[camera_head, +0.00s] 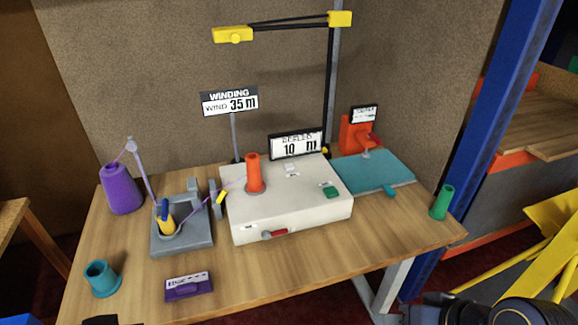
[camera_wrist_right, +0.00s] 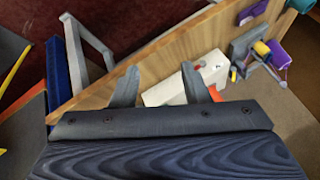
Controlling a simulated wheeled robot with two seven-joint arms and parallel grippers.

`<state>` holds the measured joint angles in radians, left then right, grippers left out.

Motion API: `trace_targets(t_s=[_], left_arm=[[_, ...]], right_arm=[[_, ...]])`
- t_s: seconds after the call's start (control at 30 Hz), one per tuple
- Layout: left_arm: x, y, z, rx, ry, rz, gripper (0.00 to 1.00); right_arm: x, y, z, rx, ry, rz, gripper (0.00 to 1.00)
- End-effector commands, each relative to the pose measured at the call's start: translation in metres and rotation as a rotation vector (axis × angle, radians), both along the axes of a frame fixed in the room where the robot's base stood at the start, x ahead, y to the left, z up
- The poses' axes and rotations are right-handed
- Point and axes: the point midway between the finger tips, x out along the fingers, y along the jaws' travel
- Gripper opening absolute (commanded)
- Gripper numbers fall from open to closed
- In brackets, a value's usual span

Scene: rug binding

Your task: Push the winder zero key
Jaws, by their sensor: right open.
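The winder is a white box (camera_head: 290,215) on the wooden table, with an orange spool (camera_head: 254,173) on top. Its top carries a small white key (camera_head: 290,168) near the back and a green key (camera_head: 331,192) at the right; their labels are too small to read. A red lever (camera_head: 275,233) is on its front. The white box also shows in the right wrist view (camera_wrist_right: 165,92). My right gripper (camera_wrist_right: 160,68) is open and empty, apart from the winder; dark parts of it (camera_head: 430,311) show at the head view's bottom right. A dark shape at the bottom left may be my left gripper.
A grey guide stand (camera_head: 182,238) and purple cone (camera_head: 121,189) stand left of the winder. A teal plate (camera_head: 375,172) with an orange device (camera_head: 354,134) lies right. A green cup (camera_head: 441,202) is at the right edge. A blue post (camera_head: 500,120) rises beyond. The front right tabletop is clear.

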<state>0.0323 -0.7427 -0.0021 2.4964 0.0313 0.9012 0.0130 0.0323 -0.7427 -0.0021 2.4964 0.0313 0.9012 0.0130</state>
Motion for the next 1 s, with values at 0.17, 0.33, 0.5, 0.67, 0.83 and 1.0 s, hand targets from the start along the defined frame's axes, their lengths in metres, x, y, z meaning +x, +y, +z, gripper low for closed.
trace_targets(t_s=[0.17, 0.33, 0.5, 0.67, 0.83, 1.0], left_arm=[[0.0000, 0.0000, 0.0000, 0.000, 0.000, 0.000, 0.00], [0.0000, 0.0000, 0.0000, 0.000, 0.000, 0.000, 0.00], [0.0000, 0.0000, 0.0000, 0.000, 0.000, 0.000, 0.00], [0.0000, 0.0000, 0.0000, 0.000, 0.000, 0.000, 0.00], [0.0000, 0.0000, 0.0000, 0.000, 0.000, 0.000, 0.00], [0.0000, 0.0000, 0.0000, 0.000, 0.000, 0.000, 0.00]], right_arm=[[0.0000, 0.0000, 0.0000, 0.000, 0.000, 0.000, 0.18], [0.0000, 0.0000, 0.0000, 0.000, 0.000, 0.000, 0.00], [0.0000, 0.0000, 0.0000, 0.000, 0.000, 0.000, 0.00], [0.0000, 0.0000, 0.0000, 0.000, 0.000, 0.000, 0.00], [0.0000, 0.0000, 0.0000, 0.000, 0.000, 0.000, 0.00], [0.0000, 0.0000, 0.0000, 0.000, 0.000, 0.000, 0.00]])
